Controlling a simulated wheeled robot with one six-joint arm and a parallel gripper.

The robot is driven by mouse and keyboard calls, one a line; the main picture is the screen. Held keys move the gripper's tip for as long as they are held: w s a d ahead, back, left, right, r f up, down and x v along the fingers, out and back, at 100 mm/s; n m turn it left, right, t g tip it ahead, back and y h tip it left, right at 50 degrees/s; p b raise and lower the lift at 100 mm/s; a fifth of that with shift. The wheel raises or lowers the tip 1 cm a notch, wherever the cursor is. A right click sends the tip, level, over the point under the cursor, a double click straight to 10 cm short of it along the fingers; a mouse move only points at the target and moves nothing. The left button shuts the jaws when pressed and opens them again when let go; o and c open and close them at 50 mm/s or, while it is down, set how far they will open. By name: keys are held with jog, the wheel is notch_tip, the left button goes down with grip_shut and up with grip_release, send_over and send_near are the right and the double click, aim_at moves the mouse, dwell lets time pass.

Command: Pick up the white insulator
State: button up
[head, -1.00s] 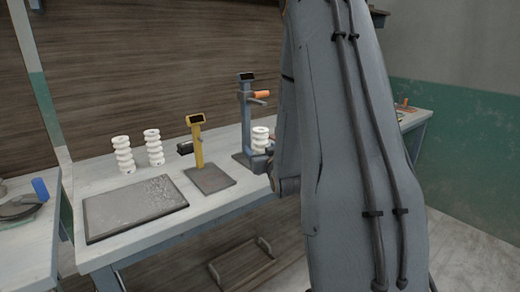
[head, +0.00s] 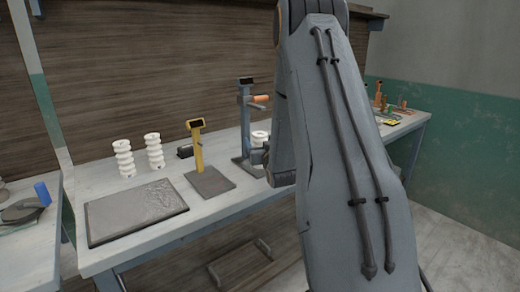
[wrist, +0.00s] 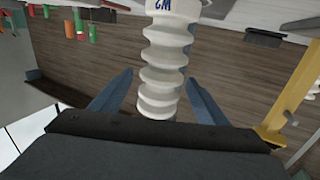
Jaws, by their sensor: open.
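A white ribbed insulator (head: 260,137) stands on the bench beside the blue-grey stand in the head view, its lower part hidden by my gripper (head: 258,156). In the wrist view, which looks upside down, the insulator (wrist: 165,60) is between the two blue fingers of my gripper (wrist: 160,80), with gaps at both sides. The gripper is open and not closed on it. Dark marking shows on the insulator in the wrist view. Two more white ribbed insulators, a left one (head: 124,158) and a right one (head: 154,151), stand upright at the bench's left.
A yellow stand (head: 197,146) and a blue-grey stand (head: 246,115) with an orange handle are on the bench (head: 93,188). A dark flat slab (head: 130,215) lies at the left. Small coloured items (head: 390,112) lie at the far right. My arm hides part of the bench.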

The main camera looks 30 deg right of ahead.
jog(key=c, duration=1.6)
jog(key=shift+r, duration=0.1)
grip_shut()
jog(key=shift+r, duration=0.1)
